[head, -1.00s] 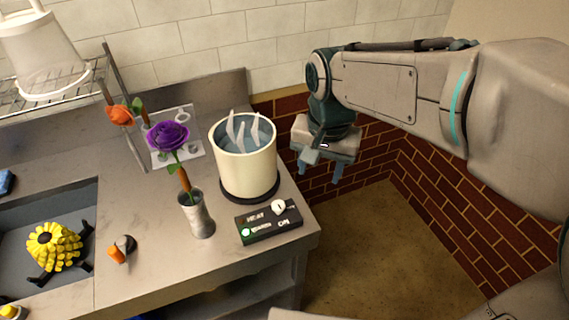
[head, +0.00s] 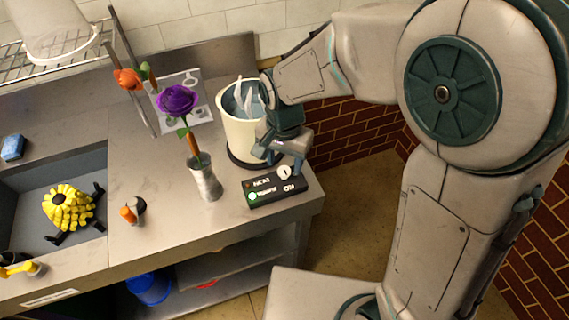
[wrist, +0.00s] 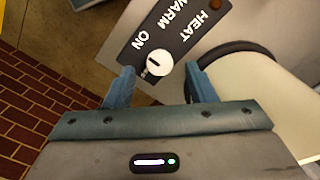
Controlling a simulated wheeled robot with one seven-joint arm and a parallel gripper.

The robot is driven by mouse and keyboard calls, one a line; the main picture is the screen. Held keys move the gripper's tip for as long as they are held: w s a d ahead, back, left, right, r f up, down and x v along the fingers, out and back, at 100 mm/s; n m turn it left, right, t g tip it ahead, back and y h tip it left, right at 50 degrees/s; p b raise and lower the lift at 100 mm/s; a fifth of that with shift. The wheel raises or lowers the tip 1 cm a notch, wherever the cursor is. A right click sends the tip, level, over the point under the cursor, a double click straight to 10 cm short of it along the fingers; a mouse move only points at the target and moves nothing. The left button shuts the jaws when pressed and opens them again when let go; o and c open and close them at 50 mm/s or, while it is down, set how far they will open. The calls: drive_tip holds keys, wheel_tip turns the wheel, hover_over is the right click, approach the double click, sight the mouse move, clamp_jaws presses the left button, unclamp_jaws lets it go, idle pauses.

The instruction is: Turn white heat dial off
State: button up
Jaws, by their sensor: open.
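The white heat dial (head: 284,172) is a round knob with a dark slot line, on a black control box (head: 262,194) at the counter's front right. The box reads HEAT, WARM and ON, and a green light glows by WARM in the head view. In the wrist view the dial (wrist: 159,63) lies just ahead of and between my gripper's (wrist: 160,88) blue fingers, by the word ON. In the head view my gripper (head: 284,165) is above and behind the dial, pointing down. It is open and empty, with no visible contact with the dial.
A cream pot (head: 238,127) on a dark round base stands close behind the box, beside my gripper. A grey vase (head: 205,180) with a purple flower (head: 178,99) stands to its left. The counter's right edge is near, with open floor beyond.

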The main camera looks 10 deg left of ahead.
sight(284, 171)
drive_tip(key=shift+f, duration=1.15)
drive_tip(key=c, duration=1)
drive_tip(key=shift+o, duration=0.2)
